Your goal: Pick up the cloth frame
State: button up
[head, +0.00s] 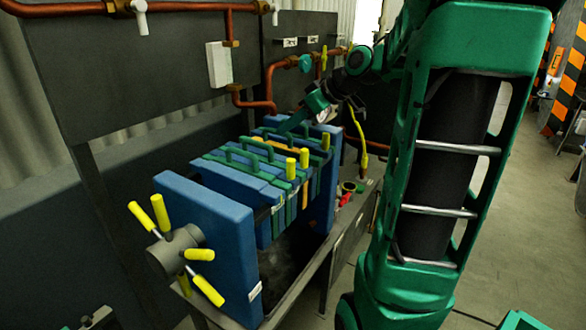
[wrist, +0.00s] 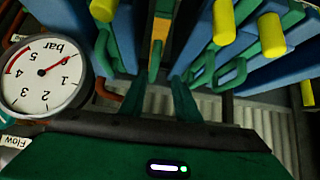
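The filter press holds a row of blue and green plates with green bar handles on top. Among them is a frame with an orange face (head: 268,150), which I take for the cloth frame; its orange part (wrist: 160,30) also shows in the wrist view, with a green handle piece below it. My gripper (head: 290,124) is over the far end of the row. In the wrist view its two green fingers (wrist: 156,88) are apart, with a gap between them in line with the orange part. Nothing shows held. The frame's lower part is hidden between plates.
A blue end plate with a yellow-handled wheel (head: 174,250) stands at the near end. Yellow knobs (head: 304,158) stick up along the plates' right side. Copper pipes (head: 268,82) run behind the press. A pressure gauge (wrist: 45,77) is close to the gripper's left.

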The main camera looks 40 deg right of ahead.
aim_at(281, 145)
jog(key=shift+s+d+f+m, duration=0.15)
jog(key=shift+d+f, duration=0.25)
jog(key=shift+f, duration=0.2)
jog(key=shift+w+d+f+m, duration=0.15)
jog(key=shift+d+f, duration=0.25)
jog(key=shift+f, duration=0.2)
jog(key=x, duration=0.3)
jog(key=shift+f, duration=0.3)
jog(key=shift+s+f+x, duration=0.15)
jog(key=shift+x, duration=1.4)
jog(key=shift+s+f+x, duration=0.15)
jog(key=shift+x, duration=1.45)
jog(key=shift+c, duration=0.3)
jog(key=shift+r, duration=0.1)
grip_shut()
